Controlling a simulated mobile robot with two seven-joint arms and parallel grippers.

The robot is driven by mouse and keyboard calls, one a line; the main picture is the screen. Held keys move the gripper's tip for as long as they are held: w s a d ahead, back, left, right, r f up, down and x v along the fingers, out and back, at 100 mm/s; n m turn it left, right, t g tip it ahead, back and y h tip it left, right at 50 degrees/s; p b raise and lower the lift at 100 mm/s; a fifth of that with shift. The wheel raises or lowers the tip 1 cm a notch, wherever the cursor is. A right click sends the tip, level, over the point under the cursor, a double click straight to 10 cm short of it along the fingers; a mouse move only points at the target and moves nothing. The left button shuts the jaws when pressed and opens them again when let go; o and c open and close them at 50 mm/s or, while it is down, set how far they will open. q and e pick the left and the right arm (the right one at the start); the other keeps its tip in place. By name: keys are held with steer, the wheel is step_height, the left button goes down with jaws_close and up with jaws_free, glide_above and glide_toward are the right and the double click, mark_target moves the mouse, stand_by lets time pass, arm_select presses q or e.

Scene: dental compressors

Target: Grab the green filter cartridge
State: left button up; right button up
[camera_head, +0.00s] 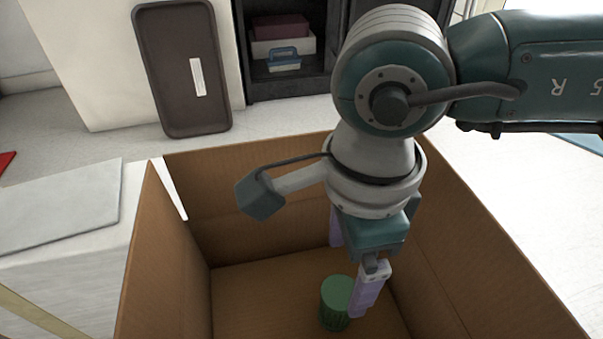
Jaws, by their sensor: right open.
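The green filter cartridge (338,294) stands upright on the floor of the open cardboard box (262,290), toward the front of the picture. My right gripper (350,275) reaches down into the box from the upper right, with its pale purple fingers pointing down. The gripper is open. The near finger is beside the cartridge on its right and overlaps its edge in the picture. The other finger is partly hidden behind the gripper body, farther back. I cannot tell whether a finger touches the cartridge. My left gripper is out of the picture.
The box walls rise around the gripper. A white surface with a grey panel (60,207) is at the left. A dark brown tray (182,70) leans against a white block behind. An open dark cabinet (288,85) holds boxes and a blue-handled container.

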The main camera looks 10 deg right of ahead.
mark_target(343, 293)
steer(key=shift+f, duration=0.5)
steer(key=f+b, duration=0.2)
steer(key=f, duration=0.1)
steer(key=f+b, duration=0.1)
steer(key=shift+s+f+b, duration=0.15)
steer(key=shift+s+b, duration=0.15)
steer(key=shift+b, duration=0.1)
step_height(343, 293, down, 5)
steer(key=b, duration=0.5)
steer(key=shift+w+a, duration=0.1)
steer(key=shift+c, duration=0.2)
jaws_close()
